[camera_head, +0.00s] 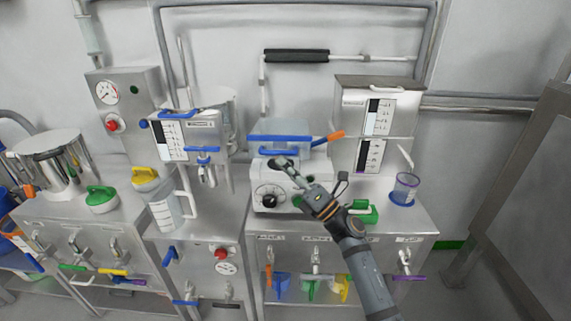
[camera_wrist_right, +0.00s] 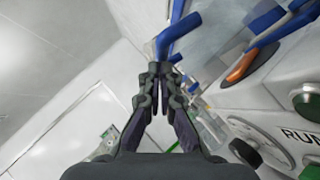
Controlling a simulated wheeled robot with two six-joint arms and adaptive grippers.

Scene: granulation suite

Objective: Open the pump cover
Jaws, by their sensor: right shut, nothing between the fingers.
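The pump (camera_head: 268,180) is a white box with a dial on its front, on the steel bench at the centre. Its cover (camera_head: 290,128) is a clear bluish panel with blue bars at the top of the pump. I cannot tell how far the cover is tilted. A blue handle (camera_head: 268,152) is at its front lower edge; a blue bar also shows in the right wrist view (camera_wrist_right: 177,37). My right gripper (camera_head: 283,164) is shut and empty, in front of the cover just below the handle. In the wrist view its closed fingertips (camera_wrist_right: 161,72) point towards the blue bar. My left gripper is out of view.
An orange-ended lever (camera_head: 328,137) sticks out right of the cover. A steel cabinet (camera_head: 375,120) stands behind right, and a clear cup (camera_head: 404,189) at the bench's right. A measuring jug (camera_head: 160,205) and a steel dispenser (camera_head: 190,135) stand left.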

